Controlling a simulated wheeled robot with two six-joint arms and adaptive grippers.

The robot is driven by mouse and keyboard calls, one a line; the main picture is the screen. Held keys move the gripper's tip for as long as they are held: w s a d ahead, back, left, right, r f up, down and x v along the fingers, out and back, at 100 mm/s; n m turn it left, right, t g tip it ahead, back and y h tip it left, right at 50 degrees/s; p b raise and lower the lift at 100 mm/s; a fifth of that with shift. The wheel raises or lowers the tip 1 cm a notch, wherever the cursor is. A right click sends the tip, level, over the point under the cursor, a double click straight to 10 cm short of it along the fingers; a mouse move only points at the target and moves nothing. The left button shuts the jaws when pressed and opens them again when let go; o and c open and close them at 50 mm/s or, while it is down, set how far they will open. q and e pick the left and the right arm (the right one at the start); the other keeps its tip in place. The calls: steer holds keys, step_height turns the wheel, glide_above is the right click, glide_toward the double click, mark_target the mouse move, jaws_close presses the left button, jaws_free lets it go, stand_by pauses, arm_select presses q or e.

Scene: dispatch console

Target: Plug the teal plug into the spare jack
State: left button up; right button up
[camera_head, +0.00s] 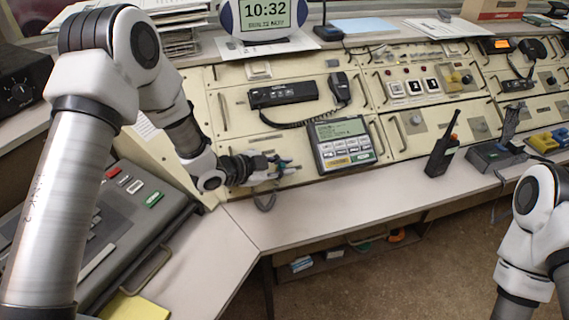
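My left gripper (277,166) is at the lower edge of the cream console panel, left of the grey keypad phone. A small blue-teal bit, possibly the teal plug (284,162), shows at its fingertips. It is too small to tell whether the fingers are closed on it or how far they are apart. I cannot make out the spare jack; the gripper covers part of the panel there. My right arm shows at the right edge, but its gripper is out of the picture.
The keypad phone (345,143) stands close to the right of the gripper. A black handset unit (284,94) with a coiled cord lies above it. A walkie-talkie (442,152) and a dark grey box (494,156) stand farther right. The front desk strip (340,205) is mostly clear.

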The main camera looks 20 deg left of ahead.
arm_select(q)
steer(key=o, duration=0.4)
steer(key=shift+f, duration=0.1)
steer(key=v, duration=0.7)
steer(key=shift+s, duration=0.2)
steer(key=shift+a, duration=0.1)
